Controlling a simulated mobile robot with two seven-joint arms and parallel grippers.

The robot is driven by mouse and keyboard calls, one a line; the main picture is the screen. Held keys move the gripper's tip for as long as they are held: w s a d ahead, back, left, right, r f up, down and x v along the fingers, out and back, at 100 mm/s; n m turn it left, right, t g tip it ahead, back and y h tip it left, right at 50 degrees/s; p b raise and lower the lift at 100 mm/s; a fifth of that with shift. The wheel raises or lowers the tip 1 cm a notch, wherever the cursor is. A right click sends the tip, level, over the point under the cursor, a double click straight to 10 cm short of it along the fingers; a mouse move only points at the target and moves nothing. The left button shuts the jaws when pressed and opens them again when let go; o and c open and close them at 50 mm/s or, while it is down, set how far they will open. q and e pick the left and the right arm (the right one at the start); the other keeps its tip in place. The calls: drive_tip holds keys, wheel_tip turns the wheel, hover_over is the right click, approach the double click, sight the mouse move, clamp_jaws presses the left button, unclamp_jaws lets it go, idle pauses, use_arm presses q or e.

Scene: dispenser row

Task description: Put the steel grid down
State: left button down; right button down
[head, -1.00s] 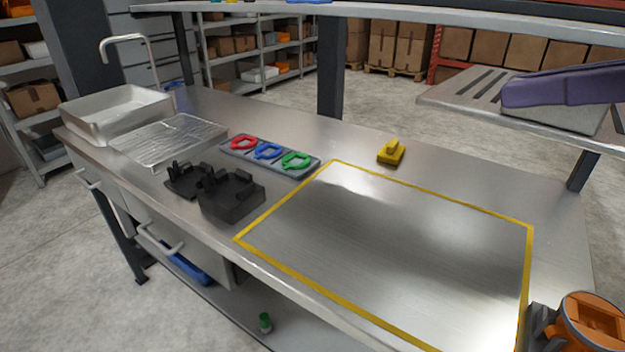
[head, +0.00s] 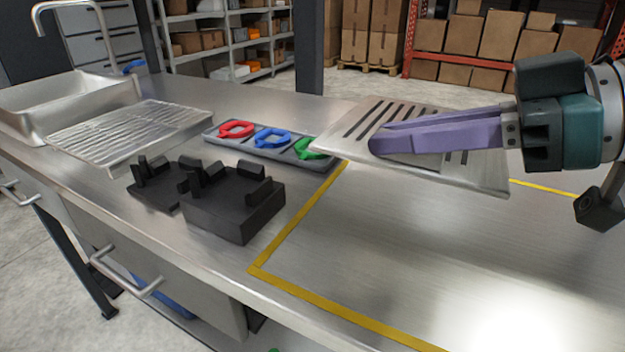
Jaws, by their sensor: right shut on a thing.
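The steel grid (head: 470,178) is a flat pale metal plate with dark slots. It is at the right of the head view, held above the bench and slightly tilted. My right gripper (head: 388,142) comes in from the right. Its purple fingers are shut on the grid, with a finger lying across the plate's upper face. The grid hides part of the yellow outline and the bench behind it. My left gripper is not in view.
A yellow tape outline (head: 310,299) marks bare steel bench top below the grid. Left of it are a black holder block (head: 235,205), a tray (head: 215,136) with red, blue and green rings, a ribbed drain board (head: 130,130) and a sink (head: 60,105).

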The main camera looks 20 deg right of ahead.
wheel_tip(320, 180, down, 13)
drive_tip(key=b, duration=0.3)
drive_tip(key=shift+b, duration=0.35)
